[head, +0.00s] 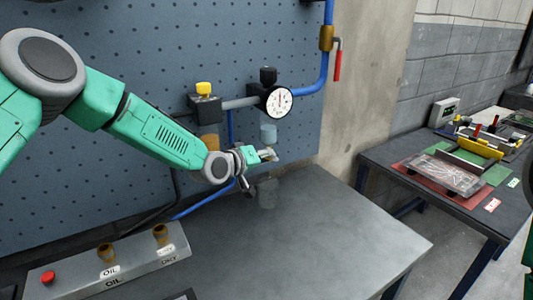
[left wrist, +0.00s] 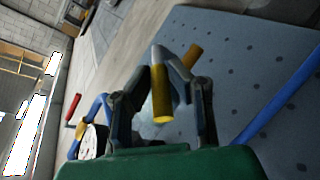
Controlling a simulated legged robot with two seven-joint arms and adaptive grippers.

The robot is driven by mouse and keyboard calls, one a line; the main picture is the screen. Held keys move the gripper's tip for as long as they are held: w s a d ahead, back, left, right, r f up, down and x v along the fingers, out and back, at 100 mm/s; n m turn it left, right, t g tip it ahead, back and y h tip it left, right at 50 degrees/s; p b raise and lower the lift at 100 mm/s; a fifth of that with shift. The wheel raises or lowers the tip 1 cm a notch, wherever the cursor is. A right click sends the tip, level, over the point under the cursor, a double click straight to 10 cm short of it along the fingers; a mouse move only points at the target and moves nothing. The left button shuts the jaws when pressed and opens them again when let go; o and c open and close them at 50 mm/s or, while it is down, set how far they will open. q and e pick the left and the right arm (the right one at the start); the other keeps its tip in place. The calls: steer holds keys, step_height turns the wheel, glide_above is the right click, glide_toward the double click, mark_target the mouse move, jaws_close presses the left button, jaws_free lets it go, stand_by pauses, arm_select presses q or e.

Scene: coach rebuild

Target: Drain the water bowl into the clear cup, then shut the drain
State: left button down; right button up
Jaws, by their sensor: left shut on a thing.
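The water bowl (head: 268,133) is a small bluish clear bowl under the pressure gauge on the board. My left gripper (head: 266,154) is just below it, at the drain's place. Its fingers are shut; in the left wrist view my left gripper (left wrist: 160,62) closes around a short yellow piece (left wrist: 161,100). I take this to be the drain's handle, but the fingers hide much of it. The clear cup (head: 267,192) shows as a dark see-through shape below the gripper, above the bench's back part. I cannot tell its water level. My right gripper is out of view.
The gauge (head: 278,101) and red-handled valve (head: 337,62) are above and right. An amber bowl (head: 209,141) hangs left. A grey block (head: 110,268) with a red button and two amber fittings lies front left. The bench (head: 320,235) is clear at front right.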

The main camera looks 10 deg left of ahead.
arm_select(q)
steer(key=shift+w+r, duration=0.1)
steer(key=shift+g+p, duration=0.3)
steer(key=c, duration=1.5)
jaws_free()
steer(key=shift+a, duration=0.15)
steer(key=shift+s+a+r, duration=0.2)
steer(key=shift+s, duration=0.05)
steer(key=v, duration=1.1)
steer(key=shift+s, duration=0.2)
steer(key=shift+f, duration=0.1)
